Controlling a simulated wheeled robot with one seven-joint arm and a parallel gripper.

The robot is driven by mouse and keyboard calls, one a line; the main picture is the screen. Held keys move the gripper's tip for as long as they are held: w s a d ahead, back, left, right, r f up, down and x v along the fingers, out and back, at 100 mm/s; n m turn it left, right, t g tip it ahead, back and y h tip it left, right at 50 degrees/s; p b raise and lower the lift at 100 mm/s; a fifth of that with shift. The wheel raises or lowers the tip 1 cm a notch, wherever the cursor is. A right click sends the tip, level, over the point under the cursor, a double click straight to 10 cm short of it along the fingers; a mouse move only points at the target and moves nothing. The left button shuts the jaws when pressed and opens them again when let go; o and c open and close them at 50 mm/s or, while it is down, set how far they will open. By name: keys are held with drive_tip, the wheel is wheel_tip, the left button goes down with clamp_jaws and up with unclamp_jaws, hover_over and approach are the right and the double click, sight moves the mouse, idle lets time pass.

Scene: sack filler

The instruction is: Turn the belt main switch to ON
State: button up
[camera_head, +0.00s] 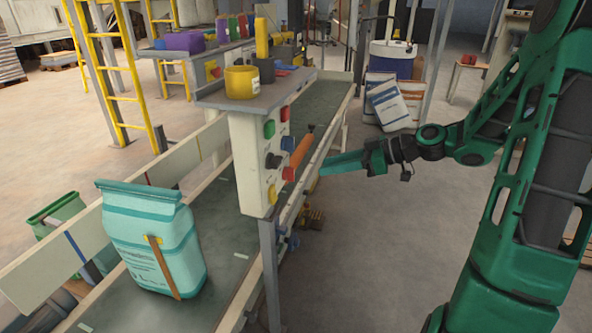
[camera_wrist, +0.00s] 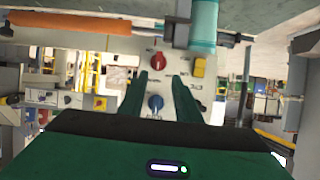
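The pale control panel (camera_head: 256,165) stands beside the belt (camera_head: 330,100), with red, blue, green and black controls on it. In the wrist view a red knob (camera_wrist: 159,59) and a blue knob (camera_wrist: 155,103) show on the panel face, with a yellow part (camera_wrist: 198,68) to the right. The lettering is too small to read, so I cannot tell which is the belt main switch. My gripper (camera_head: 323,166) is right of the panel. In the wrist view my gripper (camera_wrist: 160,76) is open, and the blue knob shows between its fingers, with no clear contact.
A teal sack (camera_head: 150,235) stands on the near belt. An orange bar (camera_head: 302,148) juts near the panel. A shelf (camera_head: 215,98) above the panel holds a yellow cup (camera_head: 242,82). The floor right of the belt is mostly clear.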

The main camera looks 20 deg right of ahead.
sight(294, 169)
drive_tip(key=x, duration=0.7)
drive_tip(key=r+x, duration=0.1)
drive_tip(key=x, duration=0.2)
drive_tip(key=shift+w+a+f, duration=0.15)
drive_tip(key=shift+w+a, duration=0.2)
drive_tip(key=shift+w, duration=0.15)
drive_tip(key=shift+c, duration=0.5)
clamp_jaws()
